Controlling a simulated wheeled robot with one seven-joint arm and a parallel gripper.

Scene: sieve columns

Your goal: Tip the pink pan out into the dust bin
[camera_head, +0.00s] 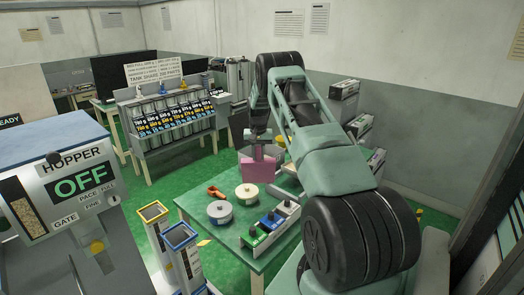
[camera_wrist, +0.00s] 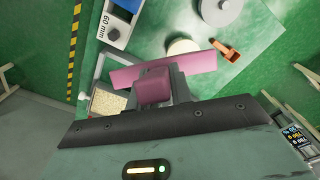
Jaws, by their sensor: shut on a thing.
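My gripper (camera_head: 262,142) is shut on the pink pan (camera_head: 257,171) and holds it at the far part of the green table. In the wrist view the pan (camera_wrist: 185,65) is a flat pink piece, and its thick block-like handle (camera_wrist: 155,87) sits between the fingers of my gripper (camera_wrist: 156,98). The inside of the pan is hidden, so I cannot tell what it holds. A box of pale granules (camera_wrist: 106,101) shows below and left of the pan in the wrist view. I cannot tell which container is the dust bin.
The green table (camera_head: 197,207) bears an orange tool (camera_head: 215,191), a cream-topped pot (camera_head: 247,192), a grey pot (camera_head: 220,211) and a rack of coloured blocks (camera_head: 270,222). Yellow-rimmed (camera_head: 154,212) and blue-rimmed (camera_head: 180,236) columns stand left of it. A hopper (camera_head: 70,190) stands at left.

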